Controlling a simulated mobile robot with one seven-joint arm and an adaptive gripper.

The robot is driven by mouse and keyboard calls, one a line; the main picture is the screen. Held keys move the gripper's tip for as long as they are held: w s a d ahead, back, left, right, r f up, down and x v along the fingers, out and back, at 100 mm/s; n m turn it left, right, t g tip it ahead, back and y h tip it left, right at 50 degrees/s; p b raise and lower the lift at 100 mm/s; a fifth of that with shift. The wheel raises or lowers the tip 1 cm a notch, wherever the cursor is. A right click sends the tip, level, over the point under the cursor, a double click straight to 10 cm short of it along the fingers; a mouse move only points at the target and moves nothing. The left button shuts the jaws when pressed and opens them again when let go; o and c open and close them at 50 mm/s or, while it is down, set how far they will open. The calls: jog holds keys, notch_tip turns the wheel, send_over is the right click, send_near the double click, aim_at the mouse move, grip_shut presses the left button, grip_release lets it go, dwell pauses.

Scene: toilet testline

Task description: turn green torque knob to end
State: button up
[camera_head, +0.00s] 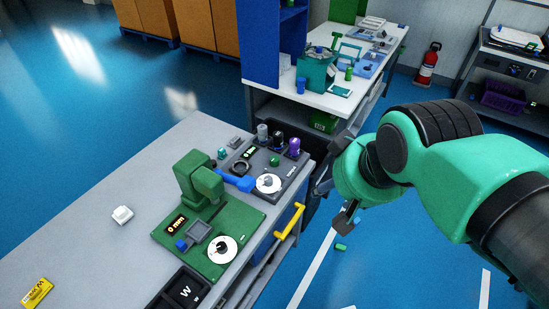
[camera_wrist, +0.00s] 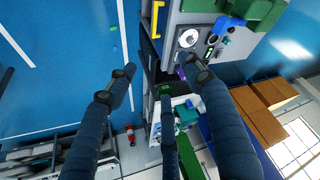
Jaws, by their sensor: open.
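The green torque knob (camera_head: 275,160) appears as a small green knob on a dark grey panel unit (camera_head: 252,160) at the far right end of the grey bench. A white dial (camera_head: 268,183) lies in front of it on the same unit. In the wrist view the green knob (camera_wrist: 212,39) shows small near the top, beside the white dial (camera_wrist: 188,38) and close to a finger. My gripper (camera_head: 334,200) is off the bench's right edge, apart from the knob and partly hidden by my arm. In the wrist view my gripper (camera_wrist: 161,82) has its fingers spread wide and empty.
Black and purple cylinders (camera_head: 294,148) stand behind the knob. A green press-like machine (camera_head: 190,200) with a blue handle stands to its left. A white table (camera_head: 345,95) stands behind. A small green piece (camera_head: 341,247) lies on the floor.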

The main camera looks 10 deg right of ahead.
jog(key=w+r+n+g+p, duration=0.2)
jog(key=w+n, duration=0.3)
jog(key=w, duration=0.7)
jog(key=n+g+p, duration=0.4)
jog(key=n+p, duration=0.2)
jog(key=n, duration=0.7)
send_over(275, 158)
notch_tip(275, 158, down, 22)
jog(key=shift+a+r, duration=0.1)
jog(key=shift+r, duration=0.05)
jog(key=shift+f, duration=0.2)
notch_tip(275, 158, down, 13)
jog(key=b, duration=0.3)
jog(key=shift+f, duration=0.2)
